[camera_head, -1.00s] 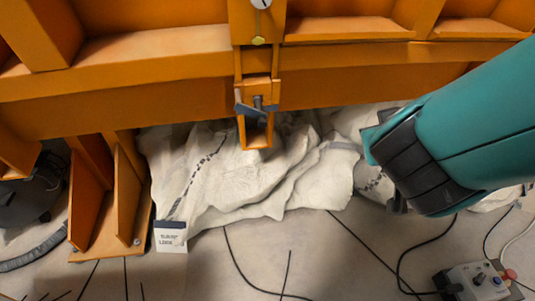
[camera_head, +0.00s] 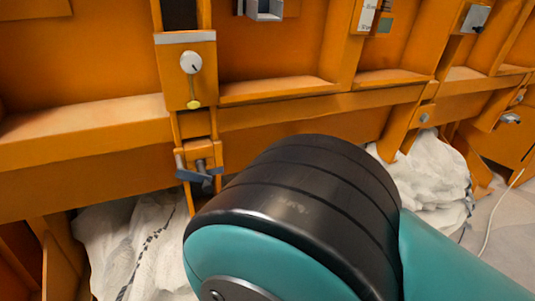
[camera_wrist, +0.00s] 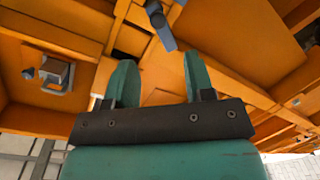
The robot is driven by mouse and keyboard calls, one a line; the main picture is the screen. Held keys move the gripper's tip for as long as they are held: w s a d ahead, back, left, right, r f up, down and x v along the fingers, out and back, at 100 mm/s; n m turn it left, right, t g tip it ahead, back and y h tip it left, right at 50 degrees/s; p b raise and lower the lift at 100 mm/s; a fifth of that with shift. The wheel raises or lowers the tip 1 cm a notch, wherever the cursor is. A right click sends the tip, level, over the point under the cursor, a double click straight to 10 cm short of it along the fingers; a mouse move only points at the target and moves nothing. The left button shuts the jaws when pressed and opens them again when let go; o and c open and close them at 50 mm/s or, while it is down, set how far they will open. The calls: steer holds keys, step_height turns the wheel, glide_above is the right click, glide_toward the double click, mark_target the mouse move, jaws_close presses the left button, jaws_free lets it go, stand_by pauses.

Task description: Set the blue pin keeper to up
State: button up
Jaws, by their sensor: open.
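The blue pin keeper (camera_head: 200,174) is a small blue-grey bar on the orange bracket below the round dial. In the head view it lies roughly crosswise, slightly tilted, with a grey pin just above it. In the wrist view a blue piece that looks like the keeper (camera_wrist: 161,28) shows at the top, beyond my fingertips. My gripper (camera_wrist: 159,75) is open, with its two green fingers apart and nothing between them. The keeper is ahead of the fingers and apart from them. In the head view my arm hides the gripper.
A white dial with a yellow-tipped pointer (camera_head: 191,64) sits above the keeper. The orange beam (camera_head: 90,175) runs across the scene. White bagged material (camera_head: 135,245) lies below. A grey block fitting (camera_wrist: 56,74) juts from the orange frame at left in the wrist view.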

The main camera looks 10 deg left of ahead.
mark_target(206, 189)
steer(key=x, duration=1.2)
steer(key=shift+p, duration=0.3)
steer(key=shift+c, duration=0.5)
jaws_close()
steer(key=shift+s, duration=0.1)
